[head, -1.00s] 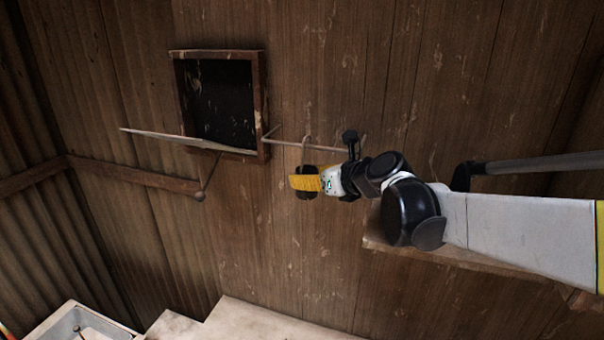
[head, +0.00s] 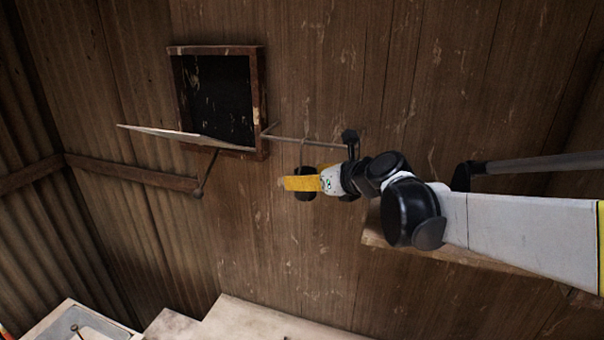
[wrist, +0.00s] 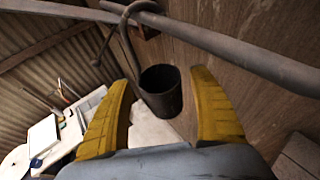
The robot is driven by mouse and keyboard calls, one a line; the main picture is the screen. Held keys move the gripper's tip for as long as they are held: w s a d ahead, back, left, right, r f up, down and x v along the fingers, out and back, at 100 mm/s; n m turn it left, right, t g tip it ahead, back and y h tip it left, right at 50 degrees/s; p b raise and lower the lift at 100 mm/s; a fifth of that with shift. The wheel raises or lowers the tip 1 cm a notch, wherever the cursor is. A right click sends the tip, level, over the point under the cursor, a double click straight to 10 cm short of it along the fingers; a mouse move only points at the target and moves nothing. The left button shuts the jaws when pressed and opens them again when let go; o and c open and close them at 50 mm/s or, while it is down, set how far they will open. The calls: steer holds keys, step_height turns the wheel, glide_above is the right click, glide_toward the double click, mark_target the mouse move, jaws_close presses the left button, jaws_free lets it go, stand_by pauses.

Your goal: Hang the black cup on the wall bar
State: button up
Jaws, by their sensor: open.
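The black cup (wrist: 161,98) sits between the two yellow fingers of my gripper (wrist: 161,78) in the wrist view, with a gap on each side. A thin curved hook or handle rises from beside the cup and loops over the grey wall bar (wrist: 230,52); the cup appears to hang below the bar from it. In the head view, the bar (head: 305,141) runs along the wooden wall. My open gripper (head: 302,180) is just below it, and the dark cup (head: 304,196) is mostly hidden behind a finger.
A dark framed wall opening (head: 217,100) with a propped flap (head: 180,136) is left of the bar. A wooden shelf (head: 450,253) lies under my arm. A pale counter (head: 260,318) and a sink (head: 75,325) are below.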

steer(key=v, duration=1.1)
steer(key=s+d+f+n+g+h, duration=0.2)
steer(key=s+d+f+n+h, duration=0.15)
steer(key=s+f+n, duration=0.7)
steer(key=s+d+f+n+g+h, duration=0.25)
steer(key=s+d+f+n, duration=0.2)
steer(key=s+n, duration=0.95)
step_height(320, 180, down, 40)
steer(key=w+n+h+b, duration=0.1)
steer(key=n+b, duration=0.3)
steer(key=b, duration=3.5)
steer(key=shift+w+d+n, duration=0.15)
steer(key=shift+w+n, duration=0.2)
steer(key=shift+w, duration=0.35)
steer(key=shift+f+t, duration=0.15)
steer(key=shift+t, duration=0.1)
steer(key=shift+c, duration=0.2)
